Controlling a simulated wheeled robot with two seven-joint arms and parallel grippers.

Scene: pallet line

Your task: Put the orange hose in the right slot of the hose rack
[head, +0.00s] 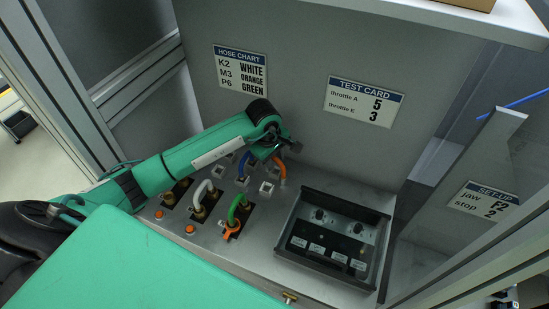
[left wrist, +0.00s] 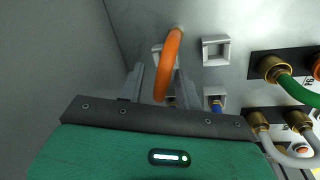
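The orange hose (head: 282,171) stands as a short loop at the right end of the rack area in the head view. In the left wrist view the orange hose (left wrist: 169,66) curves down between the fingers of my left gripper (left wrist: 161,82). The fingers look apart, with gaps beside the hose. One hose end is near the panel; the other is hidden by my gripper. Square grey rack slots (head: 267,187) sit on the sloped panel; in the left wrist view, one slot (left wrist: 216,50) is empty. My left gripper (head: 276,155) is over the hose. My right gripper is out of view.
A blue hose (head: 243,164), a white hose (head: 203,188) and a green hose (head: 237,205) stand close by on the left. A black-framed control box (head: 328,282) lies to the right. The back wall with a hose chart (head: 240,68) rises just behind my left gripper.

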